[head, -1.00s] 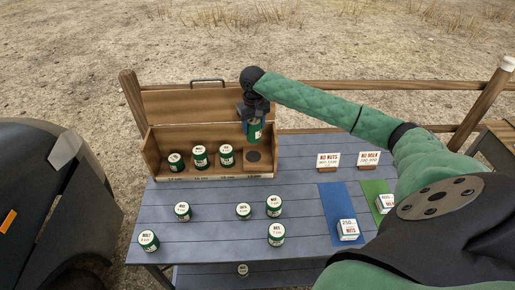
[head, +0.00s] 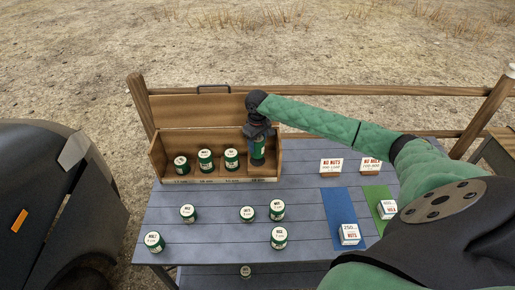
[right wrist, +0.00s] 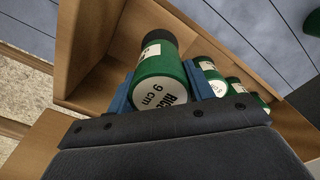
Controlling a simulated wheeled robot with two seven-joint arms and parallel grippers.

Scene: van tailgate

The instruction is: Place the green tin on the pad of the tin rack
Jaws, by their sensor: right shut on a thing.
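My right gripper (head: 257,146) is shut on a green tin (head: 258,153) with a white label, inside the rightmost bay of the wooden tin rack (head: 215,180). In the right wrist view the tin (right wrist: 163,75) sits between the blue-lined fingers (right wrist: 163,90), its lid reading "Rice 9 cm". A dark round pad (right wrist: 157,36) shows just beyond the tin's far end. The tin is over the pad and very near it; I cannot tell whether they touch. In the head view the tin and gripper hide most of the pad. My left gripper is out of view.
Several green tins (head: 205,160) stand in the rack bays to the left. More tins (head: 247,213) stand on the grey plank table (head: 300,200).

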